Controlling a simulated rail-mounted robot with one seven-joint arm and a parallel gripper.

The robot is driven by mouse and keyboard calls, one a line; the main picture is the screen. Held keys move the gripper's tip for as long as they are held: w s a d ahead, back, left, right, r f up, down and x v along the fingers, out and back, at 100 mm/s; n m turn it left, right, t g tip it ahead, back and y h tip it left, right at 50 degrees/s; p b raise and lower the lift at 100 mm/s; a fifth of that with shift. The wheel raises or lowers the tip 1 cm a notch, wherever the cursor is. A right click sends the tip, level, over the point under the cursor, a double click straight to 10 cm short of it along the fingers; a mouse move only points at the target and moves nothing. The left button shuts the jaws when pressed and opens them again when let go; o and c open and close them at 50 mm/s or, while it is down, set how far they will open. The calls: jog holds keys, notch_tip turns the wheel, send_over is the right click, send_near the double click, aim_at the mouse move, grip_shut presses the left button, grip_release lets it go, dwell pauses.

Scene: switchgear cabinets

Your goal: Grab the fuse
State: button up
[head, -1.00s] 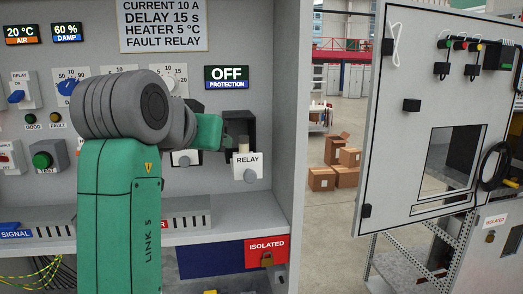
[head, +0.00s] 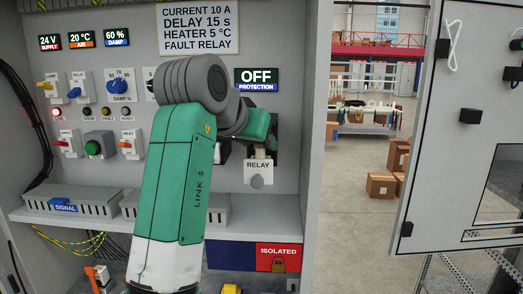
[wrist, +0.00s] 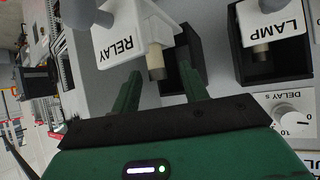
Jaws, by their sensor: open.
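A pale cylindrical fuse (wrist: 156,64) sticks out from the white RELAY holder (wrist: 128,40), which hangs open from its black housing. The fuse lies between the two dark green fingers of my open gripper (wrist: 158,86), closer to the tips than to the palm; I cannot tell whether they touch it. In the head view the RELAY holder (head: 258,170) is at the right of the panel, with the fuse (head: 262,153) above it. My gripper there is mostly hidden behind my arm. A second fuse (wrist: 261,52) shows at the LAMP holder (wrist: 280,20).
A DELAY knob (wrist: 287,113) sits below the LAMP housing in the wrist view. The cabinet's shelf (head: 120,215) carries grey ducts under the panel. An OFF protection display (head: 256,80) is above the RELAY holder. The open cabinet door (head: 460,150) stands at the right.

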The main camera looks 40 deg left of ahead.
jog(key=shift+p+x, duration=0.45)
jog(key=shift+x, duration=1.3)
jog(key=shift+r, duration=0.1)
grip_shut()
jog(key=shift+r, duration=0.1)
jog(key=shift+r, duration=0.35)
notch_tip(320, 180, up, 2)
jog(key=shift+d+r+b, duration=0.1)
jog(key=shift+r+b, duration=0.1)
jog(key=shift+b, duration=0.3)
jog(key=s+a+b, duration=0.4)
jog(key=s+a, duration=0.8)
jog(key=s, duration=0.1)
jog(key=shift+s, duration=0.3)
